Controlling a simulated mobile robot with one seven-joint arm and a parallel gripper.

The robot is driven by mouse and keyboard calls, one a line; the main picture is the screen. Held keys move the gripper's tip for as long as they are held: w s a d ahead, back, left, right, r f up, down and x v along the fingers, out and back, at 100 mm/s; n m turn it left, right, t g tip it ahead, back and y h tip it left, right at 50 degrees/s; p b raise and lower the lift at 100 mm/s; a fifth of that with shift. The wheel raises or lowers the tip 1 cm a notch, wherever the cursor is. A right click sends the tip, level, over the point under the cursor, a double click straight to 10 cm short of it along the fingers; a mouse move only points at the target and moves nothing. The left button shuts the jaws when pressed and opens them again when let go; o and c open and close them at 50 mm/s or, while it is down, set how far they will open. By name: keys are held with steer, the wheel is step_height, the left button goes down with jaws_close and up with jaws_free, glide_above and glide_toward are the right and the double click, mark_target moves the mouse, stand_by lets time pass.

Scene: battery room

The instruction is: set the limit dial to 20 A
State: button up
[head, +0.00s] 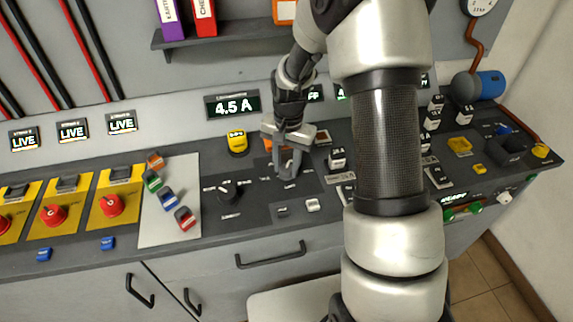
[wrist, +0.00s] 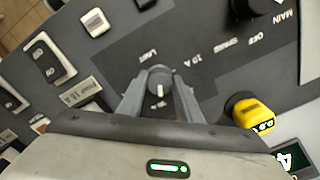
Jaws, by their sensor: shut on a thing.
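The limit dial (wrist: 159,76) is a small grey knob with a white mark. It sits between the fingers of my gripper (wrist: 160,86) in the wrist view. The gripper is shut on it, with a finger on each side. Panel lettering shows beyond the dial, including what looks like 10 A; any 20 A mark is hidden or too small to read. In the head view my gripper (head: 289,163) points down at the panel and covers most of the dial.
A green display (head: 232,105) reads 4.5 A. A black rotary knob (head: 229,190) and a yellow part (head: 237,142) stand left of my gripper. White switches (head: 337,158) stand close on its right. Red knobs (head: 112,205) are farther left.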

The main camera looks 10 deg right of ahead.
mark_target(289, 168)
steer(key=n, duration=0.6)
steer(key=shift+d, duration=0.1)
steer(key=n, duration=0.4)
steer(key=shift+n+p, duration=0.3)
steer(key=shift+p, duration=0.1)
stand_by(0.3)
steer(key=o, duration=1)
steer(key=shift+o, duration=0.2)
steer(key=shift+d+r, duration=0.1)
step_height(289, 168, up, 17)
steer(key=p, duration=0.1)
steer(key=shift+d+r, duration=0.15)
steer(key=shift+d, duration=0.05)
steer(key=shift+r, duration=0.1)
